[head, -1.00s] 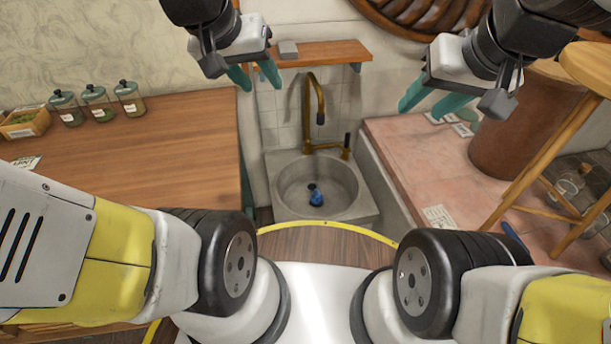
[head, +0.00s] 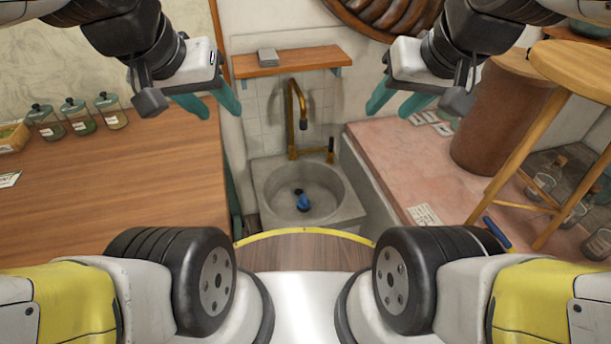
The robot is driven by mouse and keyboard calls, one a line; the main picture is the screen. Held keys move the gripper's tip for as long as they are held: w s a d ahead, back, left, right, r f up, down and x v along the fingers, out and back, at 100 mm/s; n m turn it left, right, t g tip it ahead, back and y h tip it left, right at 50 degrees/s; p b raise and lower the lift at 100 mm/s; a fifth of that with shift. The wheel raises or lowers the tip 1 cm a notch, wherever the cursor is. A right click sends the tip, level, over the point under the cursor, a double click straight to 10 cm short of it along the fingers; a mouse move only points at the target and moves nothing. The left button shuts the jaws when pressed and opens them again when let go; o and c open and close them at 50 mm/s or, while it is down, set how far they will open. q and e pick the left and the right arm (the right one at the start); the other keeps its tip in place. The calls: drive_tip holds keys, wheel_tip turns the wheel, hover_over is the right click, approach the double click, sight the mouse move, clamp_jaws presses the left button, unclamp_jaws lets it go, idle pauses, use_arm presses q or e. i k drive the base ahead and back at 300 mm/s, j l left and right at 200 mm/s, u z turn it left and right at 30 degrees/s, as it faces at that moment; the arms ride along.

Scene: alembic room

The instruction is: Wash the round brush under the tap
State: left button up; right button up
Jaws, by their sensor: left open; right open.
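A small blue object with a dark end, possibly the round brush (head: 302,200), lies in the bottom of the grey stone sink (head: 345,212); its shape is too small to tell for sure. The brass tap (head: 290,105) rises behind the sink and its spout hangs over the basin. No water shows. My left gripper (head: 222,113) is open and empty, up and to the left of the sink. My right gripper (head: 386,113) is open and empty, up and to the right of the sink.
A wooden counter (head: 110,185) with several jars (head: 78,115) is at left. A wooden shelf (head: 290,62) is above the tap. At right are a pink tiled ledge (head: 430,180), a blue-handled item (head: 497,232), a brown cylinder (head: 495,125) and a wooden stool (head: 575,70).

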sight(331, 151)
drive_tip(key=i+l+u, duration=0.25)
drive_tip(key=u, duration=0.25)
drive_tip(key=i+l+u, duration=0.25)
drive_tip(key=u, duration=0.2)
drive_tip(key=l, duration=0.1)
